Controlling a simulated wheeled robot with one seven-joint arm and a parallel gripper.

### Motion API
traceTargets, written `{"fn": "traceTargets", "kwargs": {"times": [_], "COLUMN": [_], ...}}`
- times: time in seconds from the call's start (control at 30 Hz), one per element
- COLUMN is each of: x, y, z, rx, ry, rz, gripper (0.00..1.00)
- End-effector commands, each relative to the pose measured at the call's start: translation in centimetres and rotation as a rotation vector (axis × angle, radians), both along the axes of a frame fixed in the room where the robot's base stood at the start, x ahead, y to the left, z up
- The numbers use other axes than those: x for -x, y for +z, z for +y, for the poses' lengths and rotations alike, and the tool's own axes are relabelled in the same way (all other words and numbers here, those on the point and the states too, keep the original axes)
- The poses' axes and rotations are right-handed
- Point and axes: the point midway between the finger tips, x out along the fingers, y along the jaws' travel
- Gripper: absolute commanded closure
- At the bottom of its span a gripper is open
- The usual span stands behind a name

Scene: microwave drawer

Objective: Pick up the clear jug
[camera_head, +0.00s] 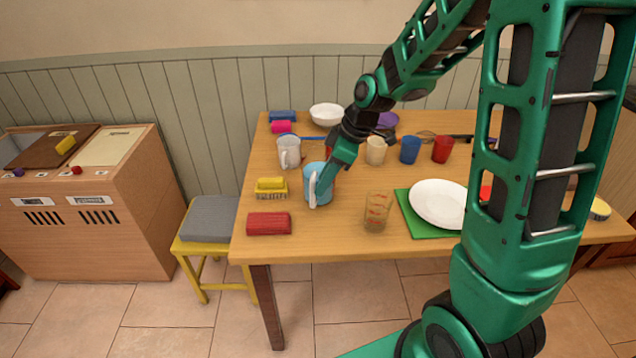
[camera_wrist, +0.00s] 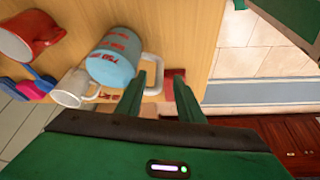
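A see-through jug (camera_head: 378,212) with red markings stands upright near the table's front edge, left of the white plate. A blue jug (camera_head: 318,185) with a pale handle stands to its left; it also shows with red lettering in the wrist view (camera_wrist: 113,58). A greyish-white jug (camera_head: 288,152) with a handle stands behind the blue one and shows in the wrist view (camera_wrist: 72,88). My gripper (camera_wrist: 160,78) is open and empty, its left fingertip close to the blue jug's handle; contact is unclear. In the head view my gripper (camera_head: 334,168) partly covers the blue jug.
A white plate (camera_head: 438,203) lies on a green mat (camera_head: 423,232). A yellow sponge (camera_head: 270,186) and a red block (camera_head: 268,223) lie left. Cream, blue and red cups (camera_head: 409,150) and a white bowl (camera_head: 326,114) stand farther back. The front strip by the red block is bare.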

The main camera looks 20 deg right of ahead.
Motion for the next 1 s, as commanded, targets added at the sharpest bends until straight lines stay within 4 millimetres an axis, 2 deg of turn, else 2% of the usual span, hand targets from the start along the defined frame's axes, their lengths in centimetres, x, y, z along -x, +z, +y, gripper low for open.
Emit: {"fn": "traceTargets", "kwargs": {"times": [0.27,0.6,0.93,1.0], "x": [-0.3,-1.2,-1.3,-1.3], "y": [-2.0,-5.9,-6.4,-6.4], "z": [0.6,1.9,2.1,2.1], "rx": [0.001,0.001,0.001,0.001], "ry": [-0.002,-0.003,-0.005,-0.005], "rz": [0.003,0.004,0.001,0.001], "gripper": [0.66,0.66,0.66,0.83]}}
